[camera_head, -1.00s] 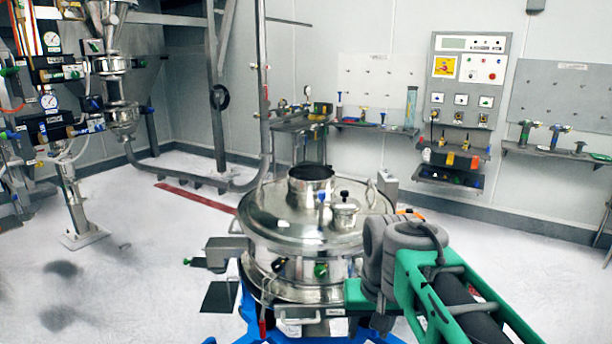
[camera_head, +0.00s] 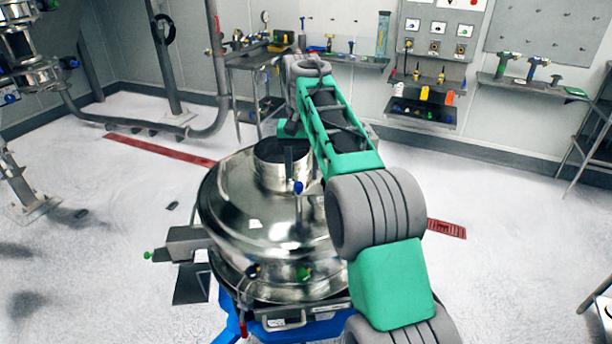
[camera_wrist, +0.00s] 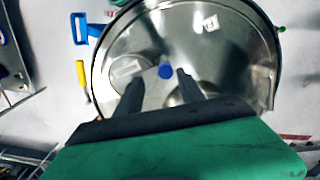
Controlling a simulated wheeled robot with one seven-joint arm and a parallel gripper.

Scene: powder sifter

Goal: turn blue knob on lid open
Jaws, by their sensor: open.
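The blue knob (camera_head: 298,187) sits on top of the shiny metal lid (camera_head: 232,205) of the sifter, in front of the short open neck (camera_head: 268,172). In the wrist view the blue knob (camera_wrist: 166,71) shows between and just beyond the two dark fingertips. My gripper (camera_wrist: 158,80) is open, pointing at the lid, with the fingers apart on either side of the knob in the picture. I cannot tell how far above the knob they are. In the head view my green and grey arm reaches over the lid and hides its right side.
Blue supports (camera_head: 232,322) hold the sifter up. A grey side box (camera_head: 190,243) sticks out at its left. A wall shelf (camera_head: 535,85) with several tools is at the back right.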

